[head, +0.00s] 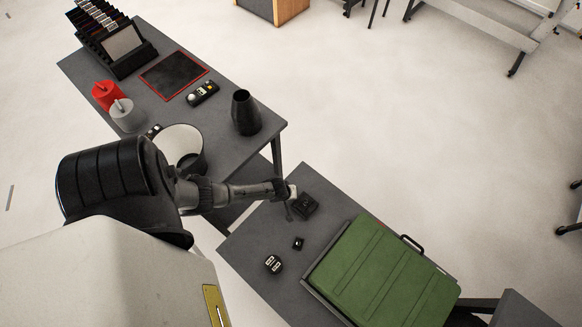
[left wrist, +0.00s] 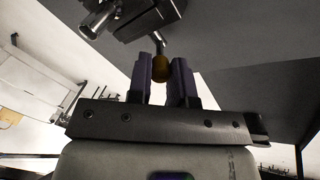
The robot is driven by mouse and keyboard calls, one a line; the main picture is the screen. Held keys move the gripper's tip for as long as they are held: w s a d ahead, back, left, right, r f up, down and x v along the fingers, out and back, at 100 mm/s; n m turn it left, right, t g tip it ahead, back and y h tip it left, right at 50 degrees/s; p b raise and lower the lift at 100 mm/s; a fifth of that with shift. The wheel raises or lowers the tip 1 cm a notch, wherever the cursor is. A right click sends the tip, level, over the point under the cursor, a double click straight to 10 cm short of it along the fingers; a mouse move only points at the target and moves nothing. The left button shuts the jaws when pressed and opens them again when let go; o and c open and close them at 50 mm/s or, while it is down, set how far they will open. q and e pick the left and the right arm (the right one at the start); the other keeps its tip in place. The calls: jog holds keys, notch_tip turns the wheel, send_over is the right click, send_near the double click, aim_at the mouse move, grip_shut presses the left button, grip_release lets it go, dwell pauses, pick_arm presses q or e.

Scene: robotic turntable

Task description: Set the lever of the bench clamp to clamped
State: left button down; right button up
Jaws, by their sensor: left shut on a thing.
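The bench clamp (head: 307,206) is a small dark block on the near grey table in the head view, just right of my left gripper (head: 291,193). In the left wrist view the dark clamp body (left wrist: 148,18) is at the top, with a metal cylinder sticking out to its left. Its lever (left wrist: 161,68) is a short rod with an orange-brown knob. The knob is between the two dark fingers of my left gripper (left wrist: 163,84), which are shut on it. The head view is too coarse to tell the lever's setting. My right gripper is in neither view.
A green case (head: 375,275) fills the right part of the near table (head: 260,237). A small black item (head: 298,243) and a pale-marked block (head: 273,264) lie below the clamp.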

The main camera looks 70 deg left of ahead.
pick_arm(q)
jog(key=shift+s+f+t, duration=0.1)
jog(key=shift+s+t, duration=0.05)
jog(key=shift+t, duration=0.15)
dwell(0.4)
jog(key=c, duration=1)
grip_release()
jog(key=shift+s+d+r+p, duration=0.1)
jog(key=shift+s+r+p, duration=0.05)
jog(key=shift+r+p, duration=0.35)
jog(key=shift+d+p+v, duration=0.2)
jog(key=shift+p+v, duration=1.6)
jog(key=shift+v, duration=4.6)
